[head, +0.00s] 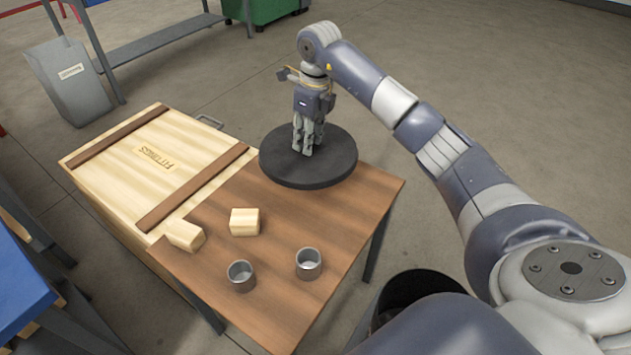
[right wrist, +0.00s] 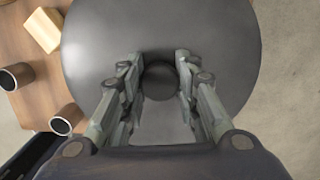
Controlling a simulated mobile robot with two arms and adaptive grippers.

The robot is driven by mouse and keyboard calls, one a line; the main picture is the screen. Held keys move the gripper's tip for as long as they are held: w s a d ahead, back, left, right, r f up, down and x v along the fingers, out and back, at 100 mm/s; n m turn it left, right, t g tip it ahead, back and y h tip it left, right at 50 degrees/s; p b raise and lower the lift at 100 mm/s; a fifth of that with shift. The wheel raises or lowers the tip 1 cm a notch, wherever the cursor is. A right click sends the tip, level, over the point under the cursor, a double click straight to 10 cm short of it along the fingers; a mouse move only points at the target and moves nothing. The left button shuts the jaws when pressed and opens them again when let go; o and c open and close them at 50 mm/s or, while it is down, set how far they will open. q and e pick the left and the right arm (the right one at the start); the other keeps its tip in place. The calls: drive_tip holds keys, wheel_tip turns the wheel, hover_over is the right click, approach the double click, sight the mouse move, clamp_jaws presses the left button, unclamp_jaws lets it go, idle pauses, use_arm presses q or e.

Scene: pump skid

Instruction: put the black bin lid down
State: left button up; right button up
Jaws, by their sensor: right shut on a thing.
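The black bin lid (head: 275,172) is a round dark disc at the far end of the brown wooden table (head: 330,225). Its back part reaches past the table's far edge. I cannot tell whether it touches the tabletop or hangs just above it. My right gripper (head: 307,150) points down at the lid's middle, shut on its knob. In the right wrist view the lid (right wrist: 110,45) fills the middle, and the round knob sits between the fingers of the right gripper (right wrist: 160,80). My left gripper is not in view.
Two wooden blocks (head: 244,222) and two grey metal cups (head: 309,263) stand on the table's near half. A wooden crate (head: 150,165) adjoins the table's left side. An open black bin (head: 420,290) stands on the floor right of the table, partly hidden.

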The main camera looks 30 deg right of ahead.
sight(316, 146)
drive_tip(key=d+m, duration=0.1)
drive_tip(key=d+f+m, duration=0.1)
drive_tip(key=m, duration=0.1)
drive_tip(key=shift+w+d, duration=0.15)
drive_tip(key=shift+w, duration=0.05)
wheel_tip(316, 146, down, 6)
drive_tip(key=shift+r+b, duration=0.25)
drive_tip(key=shift+b, duration=0.2)
drive_tip(key=shift+d+f, duration=0.1)
drive_tip(key=shift+f, duration=2.25)
use_arm(q)
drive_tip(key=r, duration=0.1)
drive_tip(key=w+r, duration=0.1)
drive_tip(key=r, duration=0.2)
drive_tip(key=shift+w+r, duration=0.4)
drive_tip(key=shift+b, duration=0.3)
use_arm(e)
drive_tip(key=o, duration=1.2)
drive_tip(key=shift+f, duration=0.1)
drive_tip(key=shift+c, duration=0.2)
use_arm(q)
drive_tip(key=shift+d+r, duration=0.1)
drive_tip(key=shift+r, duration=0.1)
